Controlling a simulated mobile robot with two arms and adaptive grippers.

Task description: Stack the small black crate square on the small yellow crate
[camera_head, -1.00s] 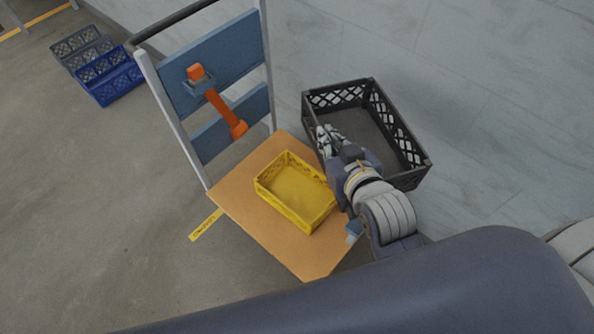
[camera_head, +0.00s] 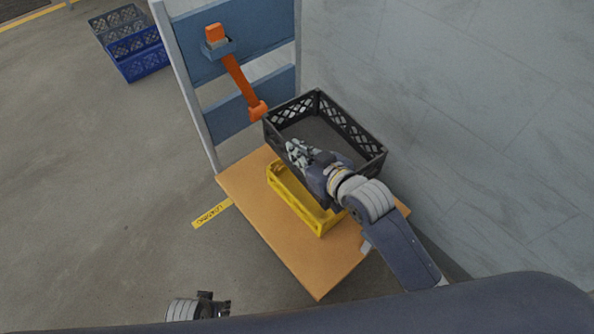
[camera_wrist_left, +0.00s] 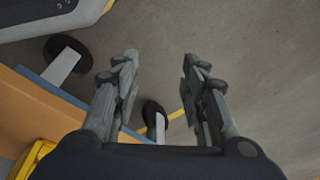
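The black crate (camera_head: 352,172) is above the yellow crate (camera_head: 294,200) and hides much of it, including its far side. The black crate sits off toward the back right; I cannot tell whether the two touch. The yellow crate stands on the orange-tan cart platform (camera_head: 272,238), and a corner of it shows in the left wrist view (camera_wrist_left: 36,158). My right gripper (camera_head: 300,152) is shut on the near left wall of the black crate. My left gripper (camera_head: 222,307) is low at the bottom left, away from both crates. The left wrist view shows its fingers (camera_wrist_left: 160,60) apart and empty.
The cart's blue back panel (camera_head: 255,40) with an orange-handled item (camera_head: 238,80) stands behind the crates. Blue (camera_head: 140,58) and grey (camera_head: 118,20) crates are on the floor at upper left. Cart casters (camera_wrist_left: 155,118) show below my left gripper.

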